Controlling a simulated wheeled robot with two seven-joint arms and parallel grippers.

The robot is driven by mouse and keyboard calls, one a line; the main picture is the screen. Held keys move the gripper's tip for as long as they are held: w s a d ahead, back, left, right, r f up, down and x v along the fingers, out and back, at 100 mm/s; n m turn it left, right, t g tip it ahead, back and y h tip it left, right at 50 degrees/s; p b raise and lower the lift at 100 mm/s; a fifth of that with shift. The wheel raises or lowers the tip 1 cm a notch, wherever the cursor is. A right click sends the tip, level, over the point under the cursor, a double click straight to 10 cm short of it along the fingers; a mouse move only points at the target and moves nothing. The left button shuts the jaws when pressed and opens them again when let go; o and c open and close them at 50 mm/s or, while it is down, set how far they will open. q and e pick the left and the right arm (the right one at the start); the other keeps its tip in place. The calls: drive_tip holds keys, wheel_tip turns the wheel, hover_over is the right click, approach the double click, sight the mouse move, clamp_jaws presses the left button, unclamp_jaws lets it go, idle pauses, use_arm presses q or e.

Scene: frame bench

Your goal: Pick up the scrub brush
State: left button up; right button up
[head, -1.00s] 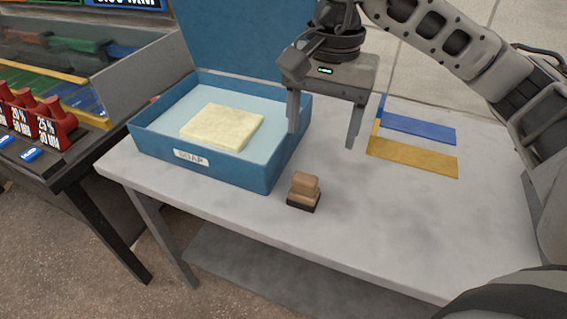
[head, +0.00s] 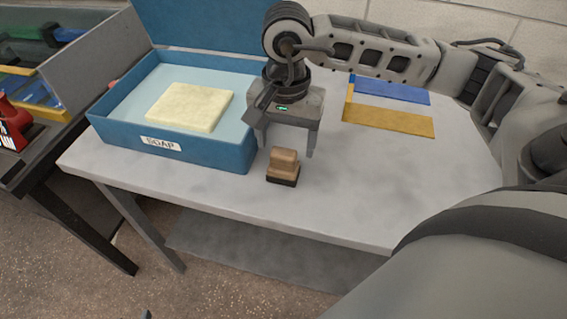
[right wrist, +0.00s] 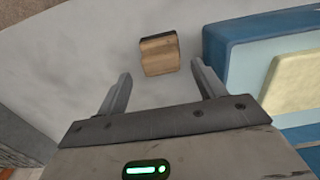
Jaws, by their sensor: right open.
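The scrub brush (head: 284,166) has a tan wooden block with a knob-like top and a dark base. It stands on the grey table, right of the blue box's front corner. My right gripper (head: 287,150) is open and empty, pointing down above and just behind the brush in the head view. In the right wrist view, the brush (right wrist: 159,54) lies ahead of the two spread fingertips (right wrist: 160,82), roughly centred between them and not touched. My left gripper is not in view.
A blue box (head: 205,152) labelled SOAP, with its lid up, holds a pale yellow block (head: 191,106) close left of my right gripper. Blue (head: 390,90) and yellow (head: 388,120) strips lie at the back right. The table's front edge is close before the brush.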

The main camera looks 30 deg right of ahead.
sight(284, 150)
wheel_tip(284, 150, down, 3)
drive_tip(key=shift+a+r, duration=0.15)
drive_tip(key=shift+r, duration=0.05)
drive_tip(key=shift+f, duration=0.3)
drive_tip(key=shift+w+f, duration=0.1)
drive_tip(key=shift+c, duration=0.3)
drive_tip(key=c, duration=1.1)
drive_tip(key=shift+o, duration=0.2)
